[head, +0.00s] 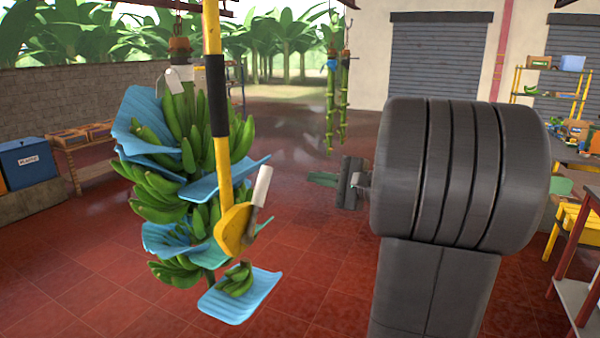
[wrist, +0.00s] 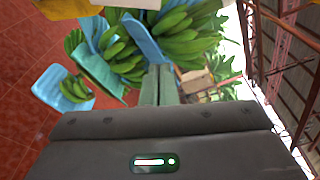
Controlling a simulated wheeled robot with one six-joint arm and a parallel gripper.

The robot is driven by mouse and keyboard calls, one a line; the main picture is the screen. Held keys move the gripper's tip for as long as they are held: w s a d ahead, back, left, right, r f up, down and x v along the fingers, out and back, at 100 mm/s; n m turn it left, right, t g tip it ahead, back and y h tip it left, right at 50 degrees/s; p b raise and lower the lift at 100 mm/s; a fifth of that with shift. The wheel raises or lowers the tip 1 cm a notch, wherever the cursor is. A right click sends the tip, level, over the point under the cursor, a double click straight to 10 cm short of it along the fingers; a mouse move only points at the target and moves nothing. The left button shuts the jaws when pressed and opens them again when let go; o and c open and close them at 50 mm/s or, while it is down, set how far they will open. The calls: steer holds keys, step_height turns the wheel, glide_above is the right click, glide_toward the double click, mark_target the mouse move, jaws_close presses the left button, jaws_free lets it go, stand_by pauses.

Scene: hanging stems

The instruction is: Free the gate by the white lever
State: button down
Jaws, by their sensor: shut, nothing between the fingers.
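The gate is a yellow bar (head: 217,125) with a black sleeve, hanging upright in front of the banana bunch. A yellow rounded plate (head: 234,229) is at its lower end. The white lever (head: 262,186) stands up from that plate, tilted slightly right. In the wrist view, a white piece (wrist: 138,4), apparently the lever, and a yellow part (wrist: 68,7) are cut by the top edge. My gripper (head: 323,179) is to the right of the lever, apart from it. Its greenish fingers (wrist: 158,84) are together and empty in the wrist view.
A bunch of green bananas (head: 160,192) with blue sheets (head: 240,298) hangs behind the bar. Bare green stems (head: 331,100) hang farther back. A blue bin (head: 28,162) stands left; a yellow stool (head: 574,228) stands right. Open red floor lies between.

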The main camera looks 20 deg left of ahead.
steer(key=shift+w+r, duration=0.15)
steer(key=shift+r, duration=0.05)
steer(key=s+a+p, duration=0.1)
steer(key=a+p, duration=0.3)
steer(key=a, duration=0.5)
steer(key=shift+s+a+r, duration=0.15)
steer(key=shift+s+r, duration=0.1)
steer(key=shift+r, duration=0.2)
steer(key=shift+s, duration=0.1)
